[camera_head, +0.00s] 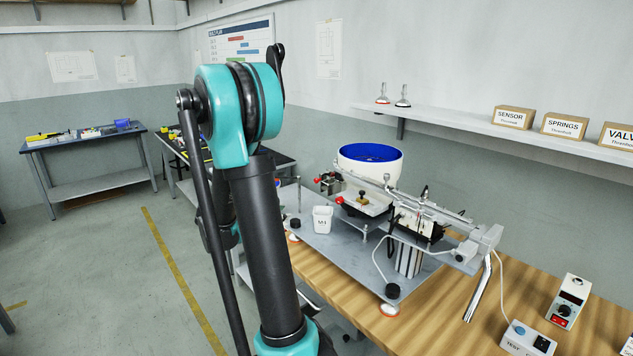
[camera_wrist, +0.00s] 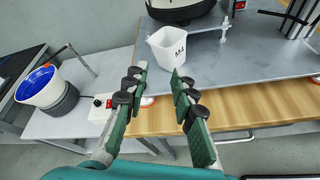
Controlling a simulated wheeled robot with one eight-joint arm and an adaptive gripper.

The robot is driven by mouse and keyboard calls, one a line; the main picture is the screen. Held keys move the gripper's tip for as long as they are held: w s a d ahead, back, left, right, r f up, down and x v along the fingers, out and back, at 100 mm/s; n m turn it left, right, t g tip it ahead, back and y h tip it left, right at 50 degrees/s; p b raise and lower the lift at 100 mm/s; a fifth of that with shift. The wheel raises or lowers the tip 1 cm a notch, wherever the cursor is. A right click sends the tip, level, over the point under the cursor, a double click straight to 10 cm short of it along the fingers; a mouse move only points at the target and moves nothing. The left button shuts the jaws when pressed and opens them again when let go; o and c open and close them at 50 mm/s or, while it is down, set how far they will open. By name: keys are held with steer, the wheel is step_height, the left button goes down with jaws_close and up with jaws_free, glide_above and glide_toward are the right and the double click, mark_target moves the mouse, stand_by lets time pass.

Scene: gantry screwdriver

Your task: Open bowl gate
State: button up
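A white bowl feeder with a blue inside (camera_head: 370,166) stands at the back of the rig in the head view. Small red knobs (camera_head: 339,200) sit on the mechanism just below it; I cannot tell which part is the gate. My gripper (camera_wrist: 160,74) is open and empty in the wrist view, its two green-padded fingers apart. A white cup marked M4 (camera_wrist: 168,47) stands on the grey plate just beyond the fingertips. In the head view my arm hides the gripper. Another blue-lined bowl (camera_wrist: 40,86) shows at left in the wrist view.
The grey base plate (camera_head: 345,254) lies on a wooden bench (camera_head: 445,318). A rail mechanism (camera_head: 430,205) crosses the rig. A control box (camera_head: 568,300) and a test box (camera_head: 527,339) stand at front right. A shelf with labelled boxes (camera_head: 513,118) hangs behind.

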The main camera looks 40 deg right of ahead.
mark_target(315, 180)
steer(key=w+d+r+n+g+h, duration=0.1)
steer(key=w+d+r+n+h, duration=0.25)
steer(key=w, duration=0.25)
steer(key=shift+n+h, duration=0.25)
steer(key=shift+h, duration=0.2)
steer(key=d, duration=1.1)
steer(key=w+d, duration=0.1)
steer(key=d, duration=0.4)
steer(key=shift+d+r, duration=0.2)
steer(key=shift+c, duration=0.6)
jaws_close()
